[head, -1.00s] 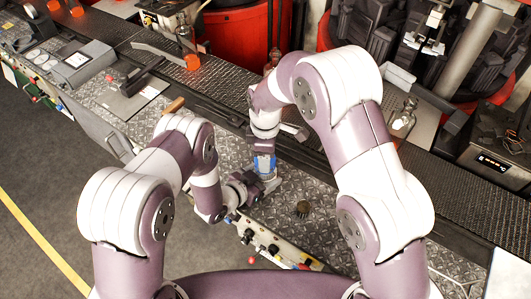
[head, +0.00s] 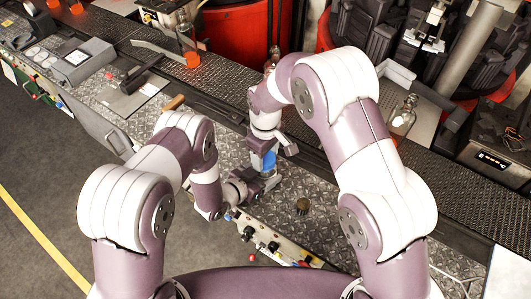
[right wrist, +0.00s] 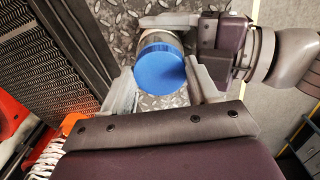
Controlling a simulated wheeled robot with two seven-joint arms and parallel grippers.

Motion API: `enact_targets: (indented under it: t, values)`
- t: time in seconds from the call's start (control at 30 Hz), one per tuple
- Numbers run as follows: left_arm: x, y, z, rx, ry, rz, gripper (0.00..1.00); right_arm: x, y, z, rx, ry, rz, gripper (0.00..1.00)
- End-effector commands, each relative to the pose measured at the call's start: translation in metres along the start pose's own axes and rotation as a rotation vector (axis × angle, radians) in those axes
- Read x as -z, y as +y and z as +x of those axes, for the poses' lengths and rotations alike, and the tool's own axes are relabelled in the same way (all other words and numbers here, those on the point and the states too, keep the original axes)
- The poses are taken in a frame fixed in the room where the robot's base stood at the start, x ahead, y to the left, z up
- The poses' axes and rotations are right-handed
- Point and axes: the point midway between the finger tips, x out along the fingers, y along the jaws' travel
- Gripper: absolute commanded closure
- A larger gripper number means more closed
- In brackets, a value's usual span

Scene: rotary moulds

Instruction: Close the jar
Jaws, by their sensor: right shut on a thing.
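The jar's round blue lid (right wrist: 162,68) sits on top of the pale jar body (right wrist: 160,38) in the right wrist view. The lid also shows as a blue patch in the head view (head: 262,160). My right gripper (right wrist: 160,88) is shut on the blue lid, with one finger on each side of it. It also shows in the head view (head: 262,150), pointing down. My left gripper (head: 268,182) is at the jar's side, low over the plate. Its fingertips are mostly hidden, so I cannot see how firmly it closes on the jar.
A conveyor (head: 225,82) runs behind, with glass bottles, including one with orange contents (head: 189,48) and one at right (head: 403,118). The plate right of the knob is clear.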

Motion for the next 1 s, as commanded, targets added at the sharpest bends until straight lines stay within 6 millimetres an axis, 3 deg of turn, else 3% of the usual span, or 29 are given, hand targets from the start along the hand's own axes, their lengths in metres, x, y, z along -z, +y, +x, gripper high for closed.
enact_targets:
  t: [0.2,0.23,0.3,0.67,1.0]
  values:
    - [0.000,0.000,0.000,0.000,-0.001,0.000,1.00,0.000,0.000,-0.001,0.000,0.001,-0.001,0.68]
    - [0.000,0.000,0.000,0.000,-0.001,0.000,1.00,0.000,0.000,-0.001,0.000,0.001,-0.002,0.31]
    - [0.000,0.000,0.000,0.000,-0.001,0.000,1.00,0.000,0.000,-0.001,0.000,0.001,-0.002,0.15]
    - [0.000,0.000,0.001,-0.001,0.000,0.001,1.00,0.000,-0.002,-0.002,0.003,0.000,-0.004,0.15]
    - [0.000,0.000,0.000,0.000,-0.001,0.000,1.00,0.001,-0.001,-0.042,0.001,0.001,-0.004,0.15]
